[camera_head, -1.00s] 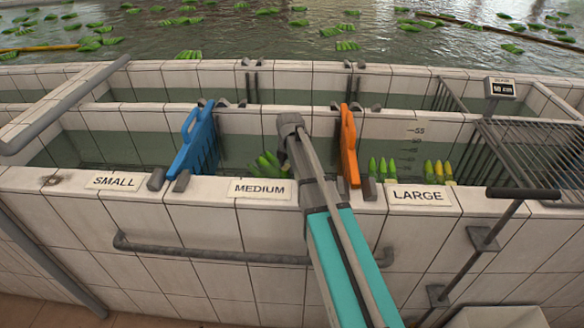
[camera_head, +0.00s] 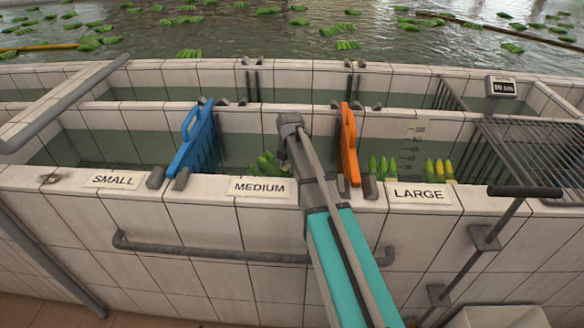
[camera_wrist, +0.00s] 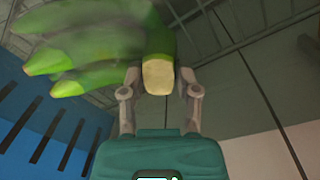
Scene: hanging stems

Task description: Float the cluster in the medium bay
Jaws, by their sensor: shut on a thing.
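The green banana cluster (camera_head: 267,164) is low inside the medium bay, just left of my arm. In the wrist view my gripper (camera_wrist: 160,82) is shut on the cluster's pale cut crown, and its green fruit (camera_wrist: 95,50) spreads to the upper left. The medium bay lies behind the MEDIUM sign (camera_head: 258,188), between a blue divider (camera_head: 196,142) and an orange divider (camera_head: 349,145). My arm hides part of the bay in the head view. I cannot tell whether the cluster touches the water.
The blue divider also shows close at left in the wrist view (camera_wrist: 40,130). Other green and yellowish fruit (camera_head: 438,171) stands in the large bay at right. A metal grating (camera_head: 530,150) covers the far right. The tiled front wall (camera_head: 180,225) carries a grey pipe.

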